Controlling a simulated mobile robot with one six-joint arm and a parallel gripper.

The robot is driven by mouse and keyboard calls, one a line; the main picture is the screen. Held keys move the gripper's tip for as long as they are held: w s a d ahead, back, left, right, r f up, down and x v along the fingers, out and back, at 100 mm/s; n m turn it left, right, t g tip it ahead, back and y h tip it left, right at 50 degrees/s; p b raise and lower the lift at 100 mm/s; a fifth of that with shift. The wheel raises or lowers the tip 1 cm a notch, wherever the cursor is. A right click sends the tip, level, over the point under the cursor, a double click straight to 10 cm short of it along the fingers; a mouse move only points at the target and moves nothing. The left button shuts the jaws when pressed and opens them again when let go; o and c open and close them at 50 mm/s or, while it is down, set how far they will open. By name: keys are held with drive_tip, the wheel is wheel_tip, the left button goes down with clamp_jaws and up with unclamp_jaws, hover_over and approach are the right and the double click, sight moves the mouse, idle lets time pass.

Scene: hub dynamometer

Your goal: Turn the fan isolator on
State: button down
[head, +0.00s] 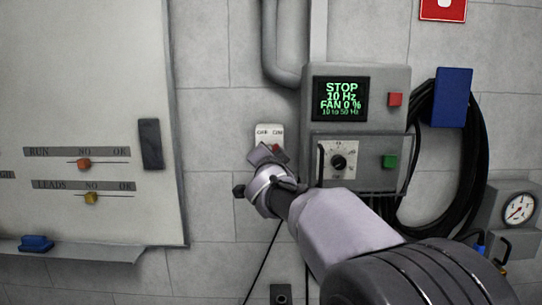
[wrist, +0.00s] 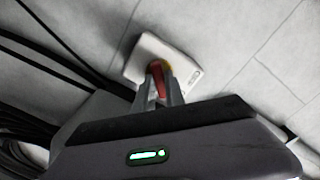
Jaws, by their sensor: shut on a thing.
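The fan isolator is a small white box (head: 269,130) on the wall, left of the grey control unit. It also shows in the wrist view (wrist: 180,62), with a red handle (wrist: 159,80) on a yellow base. My gripper (wrist: 160,92) is shut on the red handle. In the head view my gripper (head: 268,155) covers the lower part of the box, and only a bit of red shows beside it. The lettering on the box is too small to read surely, so I cannot tell the handle's setting.
The grey control unit (head: 398,82) is close on the right, its display reading STOP, 10 Hz, FAN 0 %. It has a red button (head: 395,99), a green button (head: 390,161) and a black knob (head: 338,162). Black cables (head: 478,150) hang further right. A whiteboard (head: 80,95) is left.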

drive_tip(key=c, duration=1.4)
unclamp_jaws()
drive_tip(key=s, duration=1.7)
drive_tip(key=shift+s, duration=0.25)
drive_tip(key=s+d+f+n+g, duration=0.1)
drive_tip(key=s+d+f+g, duration=0.2)
drive_tip(key=s+f, duration=0.5)
drive_tip(key=s+d+f+n+g+y+b, duration=0.1)
drive_tip(key=s+d+f+g, duration=0.3)
drive_tip(key=s+f, duration=0.5)
drive_tip(key=s+d+f+n+g+y+b, duration=0.1)
drive_tip(key=s+f+g, duration=0.4)
drive_tip(key=s, duration=0.8)
wheel_tip(320, 180, down, 4)
drive_tip(key=shift+s+d+r+n, duration=0.2)
drive_tip(key=shift+s+d+n, duration=0.1)
drive_tip(key=shift+d+n, duration=0.75)
